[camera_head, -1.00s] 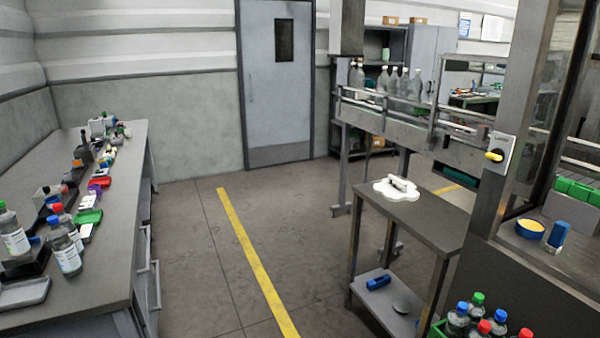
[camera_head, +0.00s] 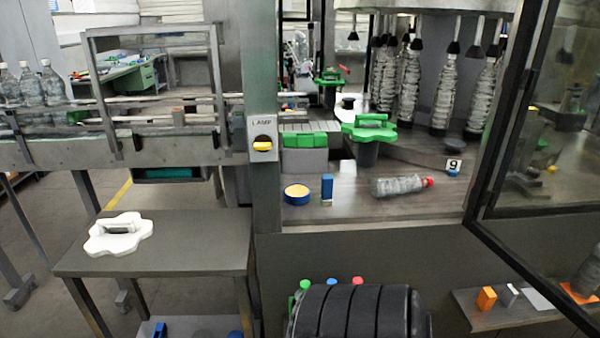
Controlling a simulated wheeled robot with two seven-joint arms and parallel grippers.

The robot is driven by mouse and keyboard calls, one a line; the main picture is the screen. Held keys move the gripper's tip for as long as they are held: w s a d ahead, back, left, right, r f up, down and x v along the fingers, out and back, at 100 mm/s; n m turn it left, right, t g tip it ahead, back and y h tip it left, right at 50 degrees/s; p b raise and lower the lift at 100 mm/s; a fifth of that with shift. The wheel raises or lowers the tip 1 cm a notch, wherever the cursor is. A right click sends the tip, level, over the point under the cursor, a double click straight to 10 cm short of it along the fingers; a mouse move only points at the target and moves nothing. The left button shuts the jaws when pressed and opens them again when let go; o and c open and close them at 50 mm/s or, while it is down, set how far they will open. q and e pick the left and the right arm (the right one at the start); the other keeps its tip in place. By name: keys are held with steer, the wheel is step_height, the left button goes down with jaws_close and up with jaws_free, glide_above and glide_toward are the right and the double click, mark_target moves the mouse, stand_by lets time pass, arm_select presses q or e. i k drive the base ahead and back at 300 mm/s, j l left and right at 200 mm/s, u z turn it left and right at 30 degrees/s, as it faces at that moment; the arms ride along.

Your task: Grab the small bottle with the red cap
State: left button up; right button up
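A small clear bottle with a red cap (camera_head: 398,186) lies on its side on the grey deck of the machine, its cap pointing right. Another red cap (camera_head: 357,281) shows low in the middle, beside a blue cap (camera_head: 331,282) and a green-capped bottle (camera_head: 303,288); most of these bottles are hidden. Neither of my grippers is in view.
A blue block (camera_head: 327,188) and a round blue tub (camera_head: 297,194) stand left of the lying bottle. A green clover-shaped part (camera_head: 369,129) is behind it. An open glazed door (camera_head: 545,140) is at right. A side table (camera_head: 190,247) carries a white clover-shaped part (camera_head: 118,234).

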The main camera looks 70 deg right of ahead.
mark_target(384, 186)
steer(key=z, duration=0.4)
steer(key=i+z, duration=0.1)
steer(key=z, duration=0.35)
steer(key=j+z, duration=0.1)
steer(key=z, duration=0.3)
steer(key=i+z, duration=0.1)
steer(key=z, duration=0.35)
